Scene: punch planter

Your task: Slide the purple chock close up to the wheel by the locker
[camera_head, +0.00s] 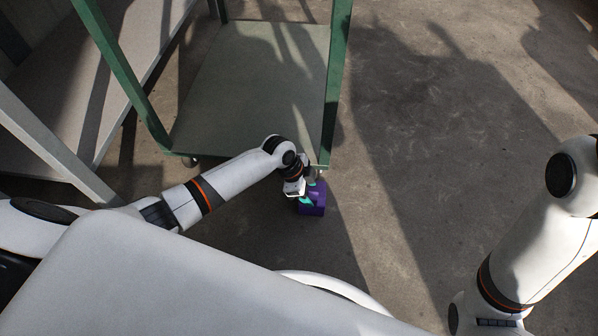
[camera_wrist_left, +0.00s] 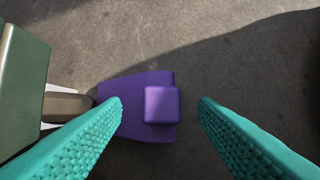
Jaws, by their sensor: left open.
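The purple chock (camera_head: 318,203) lies on the floor by the near right corner of the green cart. In the left wrist view the chock (camera_wrist_left: 137,82) has a raised square block (camera_wrist_left: 162,104) on top. A grey-brown wheel (camera_wrist_left: 68,106) sits just left of its narrow end; a finger partly hides that end, so I cannot tell whether they touch. My left gripper (camera_wrist_left: 160,105) is open, its teal fingers on either side of the block, with visible space on both sides. In the head view the left gripper (camera_head: 308,196) is over the chock and partly hides it.
The green cart (camera_head: 250,80) stands beyond the chock, with another wheel (camera_head: 190,161) at its near left corner. A grey metal frame with shelves (camera_head: 60,110) is at the left; I see no clear locker. Open concrete floor (camera_head: 440,130) lies to the right.

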